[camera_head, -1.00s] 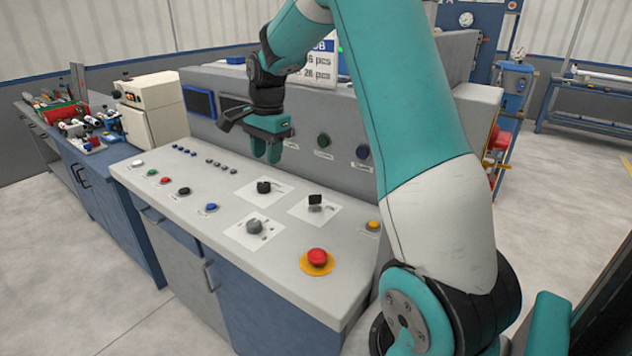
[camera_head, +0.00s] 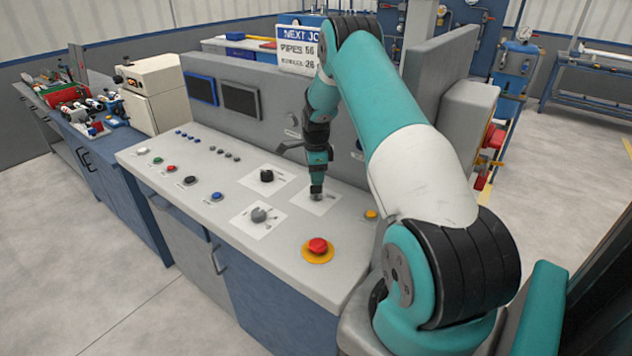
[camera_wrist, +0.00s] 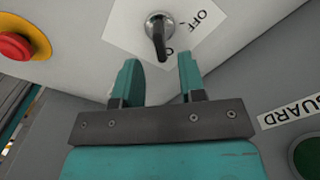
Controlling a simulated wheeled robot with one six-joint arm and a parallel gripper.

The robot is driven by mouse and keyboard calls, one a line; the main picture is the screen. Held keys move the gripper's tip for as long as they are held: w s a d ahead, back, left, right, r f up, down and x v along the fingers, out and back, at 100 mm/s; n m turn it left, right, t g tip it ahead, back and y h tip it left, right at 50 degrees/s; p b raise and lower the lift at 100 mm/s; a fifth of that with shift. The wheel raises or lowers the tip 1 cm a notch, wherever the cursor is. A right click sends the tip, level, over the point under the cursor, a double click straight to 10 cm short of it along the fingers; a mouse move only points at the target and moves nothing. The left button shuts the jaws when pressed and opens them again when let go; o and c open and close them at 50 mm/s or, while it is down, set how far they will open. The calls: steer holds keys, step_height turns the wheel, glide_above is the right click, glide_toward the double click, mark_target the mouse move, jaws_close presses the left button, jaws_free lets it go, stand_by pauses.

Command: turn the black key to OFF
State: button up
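The black key (camera_wrist: 158,38) sits in a round metal lock on a white label plate, ahead of my fingertips in the wrist view. Its black handle points down in that view, toward a partly hidden label starting with "O". The word "OFF" stands up and right of it. In the head view my gripper (camera_head: 316,188) points down over the key's plate (camera_head: 325,207) and hides most of the key. I cannot tell whether a finger touches it.
A red emergency button (camera_head: 318,246) on a yellow ring is near the panel's front edge. A black knob (camera_head: 267,176) and a grey knob (camera_head: 259,215) are to the left. A yellow button (camera_head: 371,215) is to the right. An upright panel (camera_head: 285,125) stands behind.

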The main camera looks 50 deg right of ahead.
mark_target(316, 191)
steer(key=shift+f+p, duration=0.5)
steer(key=shift+f, duration=1.8)
steer(key=shift+c, duration=0.2)
jaws_close()
